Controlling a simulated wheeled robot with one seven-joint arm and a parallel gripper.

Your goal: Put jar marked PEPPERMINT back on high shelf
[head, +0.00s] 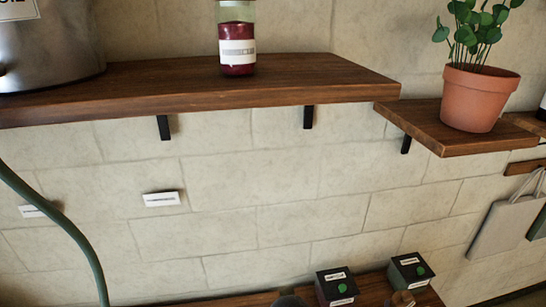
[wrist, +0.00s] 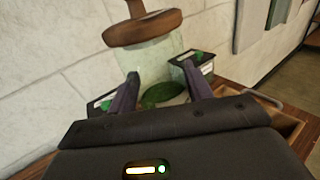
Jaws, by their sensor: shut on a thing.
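A clear glass jar (wrist: 148,60) with a brown wooden lid and a green leaf on or in it stands between the fingers of my gripper (wrist: 161,72) in the wrist view. The gripper is shut on the jar. I cannot read any name on this jar. In the head view a high wooden shelf (head: 300,75) runs along the wall on black brackets. A jar with dark red contents and a white label (head: 238,52) stands on it; its label is too blurred to read. My gripper cannot be made out clearly in the head view.
A large metal pot (head: 50,45) stands at the shelf's left end. A potted plant (head: 478,98) stands on a smaller, lower shelf to the right. Two dark boxes with green marks (head: 336,286) (head: 410,271) sit on a wooden surface below. The shelf right of the red jar is clear.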

